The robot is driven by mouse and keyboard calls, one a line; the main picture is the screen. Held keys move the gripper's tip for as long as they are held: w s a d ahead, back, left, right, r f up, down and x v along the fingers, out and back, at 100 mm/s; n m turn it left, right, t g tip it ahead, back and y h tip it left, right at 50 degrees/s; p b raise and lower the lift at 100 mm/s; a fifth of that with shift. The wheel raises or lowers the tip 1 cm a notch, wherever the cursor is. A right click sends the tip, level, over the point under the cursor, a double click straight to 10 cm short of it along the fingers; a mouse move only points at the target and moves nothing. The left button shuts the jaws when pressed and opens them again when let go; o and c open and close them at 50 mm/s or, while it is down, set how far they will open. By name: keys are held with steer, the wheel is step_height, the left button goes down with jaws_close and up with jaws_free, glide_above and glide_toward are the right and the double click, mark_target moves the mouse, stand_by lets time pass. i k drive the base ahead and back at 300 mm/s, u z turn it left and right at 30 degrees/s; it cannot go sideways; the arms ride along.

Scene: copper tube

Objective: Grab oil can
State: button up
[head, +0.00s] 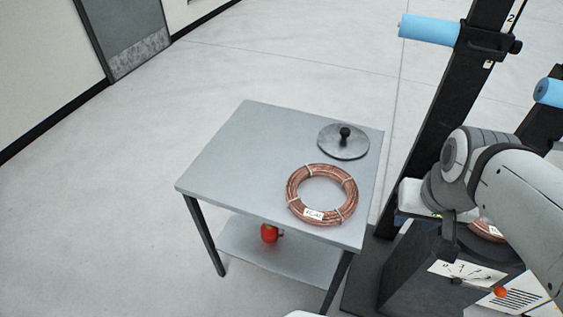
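A small red object, likely the oil can (269,233), stands on the lower shelf of the grey table. The tabletop hides part of it from above. My arm comes in from the right edge, and the dark part at its end, seemingly my gripper (448,240), is right of the table and well apart from the red object. Its fingers cannot be made out, so I cannot tell whether it is open or shut.
The grey table (230,150) carries a copper tube coil (294,194) and a round grey disc with a black knob (334,150). A dark machine with a tall post (455,110) and blue rollers (428,29) stands at the right. Floor left of the table is clear.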

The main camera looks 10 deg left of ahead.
mark_target(270, 234)
steer(key=u, duration=0.25)
steer(key=k, duration=0.95)
steer(key=u, duration=0.8)
steer(key=i, duration=1.15)
steer(key=z, duration=0.25)
steer(key=k, duration=0.6)
steer(key=u, duration=0.4)
steer(key=k, duration=0.15)
steer(key=z, duration=0.55)
steer(key=i, duration=0.75)
steer(key=z, duration=0.3)
